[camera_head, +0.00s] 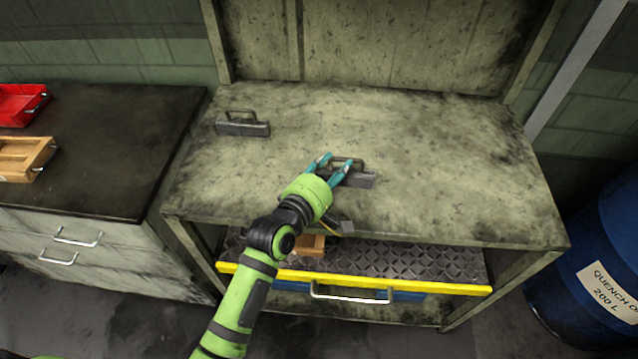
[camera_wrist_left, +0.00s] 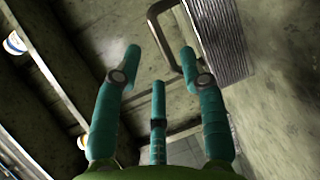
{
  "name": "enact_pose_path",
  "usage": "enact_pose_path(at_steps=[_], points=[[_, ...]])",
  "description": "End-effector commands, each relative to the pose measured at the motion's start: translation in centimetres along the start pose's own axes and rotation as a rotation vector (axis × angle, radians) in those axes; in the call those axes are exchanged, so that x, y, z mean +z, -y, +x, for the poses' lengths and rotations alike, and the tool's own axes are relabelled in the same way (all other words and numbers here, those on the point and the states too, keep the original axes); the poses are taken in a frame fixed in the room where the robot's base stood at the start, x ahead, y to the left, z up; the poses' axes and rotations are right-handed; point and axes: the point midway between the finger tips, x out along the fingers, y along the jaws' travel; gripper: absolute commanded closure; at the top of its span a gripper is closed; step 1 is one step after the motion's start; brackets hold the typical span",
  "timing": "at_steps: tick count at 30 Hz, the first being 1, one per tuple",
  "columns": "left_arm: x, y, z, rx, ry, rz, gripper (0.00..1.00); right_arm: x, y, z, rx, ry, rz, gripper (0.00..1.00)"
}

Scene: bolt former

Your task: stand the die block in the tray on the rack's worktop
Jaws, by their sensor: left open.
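Two dark grey die blocks with handles are on the worn worktop (camera_head: 440,150). One block (camera_head: 243,127) is at the back left. The other block (camera_head: 358,180) is near the middle, by my left gripper (camera_head: 333,164). The gripper's teal fingers are spread and empty, and they partly cover this block. In the left wrist view this block (camera_wrist_left: 217,38) is at upper right, with its handle (camera_wrist_left: 160,20) just beyond the fingertips. Whether the fingers touch it, I cannot tell. A red tray (camera_head: 20,104) and a wooden tray (camera_head: 25,158) sit on the left bench.
A yellow-edged drawer (camera_head: 420,287) is open below the worktop, with a wooden piece (camera_head: 310,246) in it, partly hidden by my arm. A blue drum (camera_head: 600,265) stands at the right. The worktop's right side is clear.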

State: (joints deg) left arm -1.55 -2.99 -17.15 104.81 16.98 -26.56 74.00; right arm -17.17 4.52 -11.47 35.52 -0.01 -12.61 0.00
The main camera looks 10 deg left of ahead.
Motion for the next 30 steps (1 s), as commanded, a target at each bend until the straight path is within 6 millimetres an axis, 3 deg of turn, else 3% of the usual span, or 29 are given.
enact_pose_path(at_steps=[6,12,25,30], points=[[0.0,0.2,-4.4,-0.001,-0.001,0.001,0.58,0.1,-0.1,0.5,0.001,0.000,-0.001,0.60],[0.0,0.1,-6.7,-0.001,0.000,0.001,0.58,0.1,-0.1,0.8,0.001,0.000,-0.001,0.60],[0.0,0.0,-7.3,-0.003,0.000,0.005,0.58,0.1,-0.1,0.8,0.001,0.000,0.000,0.60],[-0.3,2.5,-8.5,-0.105,0.004,0.146,0.58,0.1,-0.1,0.8,0.002,0.000,0.000,0.60]])
